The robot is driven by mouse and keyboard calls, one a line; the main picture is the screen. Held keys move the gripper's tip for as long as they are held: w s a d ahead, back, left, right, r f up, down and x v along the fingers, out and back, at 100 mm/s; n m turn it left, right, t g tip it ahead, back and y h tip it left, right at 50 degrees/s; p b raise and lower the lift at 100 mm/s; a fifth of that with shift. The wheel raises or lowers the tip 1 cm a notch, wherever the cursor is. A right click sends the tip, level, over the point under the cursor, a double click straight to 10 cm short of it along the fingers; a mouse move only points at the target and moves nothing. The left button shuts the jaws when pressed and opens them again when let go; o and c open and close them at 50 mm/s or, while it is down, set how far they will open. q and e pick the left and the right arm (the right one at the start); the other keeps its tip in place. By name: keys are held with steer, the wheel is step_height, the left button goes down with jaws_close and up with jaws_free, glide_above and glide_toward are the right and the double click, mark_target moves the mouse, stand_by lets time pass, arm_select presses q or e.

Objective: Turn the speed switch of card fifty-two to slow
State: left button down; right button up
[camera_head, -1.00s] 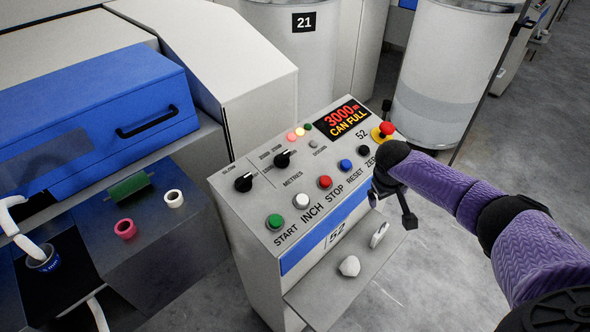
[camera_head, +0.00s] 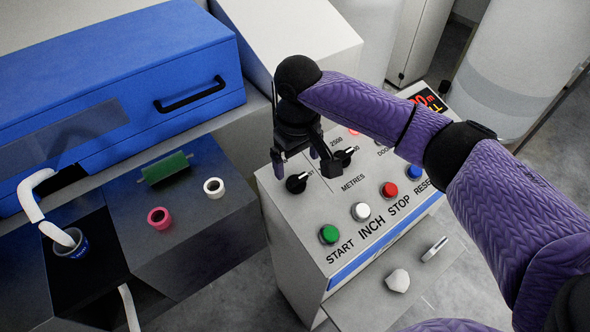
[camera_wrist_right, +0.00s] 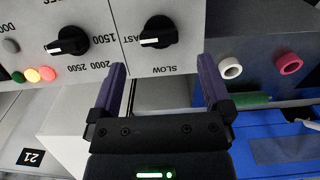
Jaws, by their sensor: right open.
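The speed switch (camera_head: 297,184) of card 52 is a black knob with a white pointer line on the sloping grey control panel (camera_head: 290,225). In the right wrist view the switch (camera_wrist_right: 158,32) stands between the words FAST and SLOW, with its white line toward FAST. My right gripper (camera_head: 305,166) is open and empty above the panel, close to the switch. In the wrist view its fingers (camera_wrist_right: 161,68) lie either side of the switch's line, apart from it. I cannot tell the exact height. My left gripper is not in view.
The metres knob (camera_head: 345,157) is close beside the speed switch. Green START (camera_head: 328,234), white INCH (camera_head: 361,211) and red STOP (camera_head: 389,189) buttons line the panel's front. A blue cover (camera_head: 110,75) with a black handle is at left. My forearm hides part of the panel.

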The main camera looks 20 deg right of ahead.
mark_target(297, 177)
step_height(297, 177, down, 5)
steer(key=shift+f+b, duration=0.15)
steer(key=shift+b, duration=0.45)
steer(key=shift+w, duration=0.1)
steer(key=c, duration=1.3)
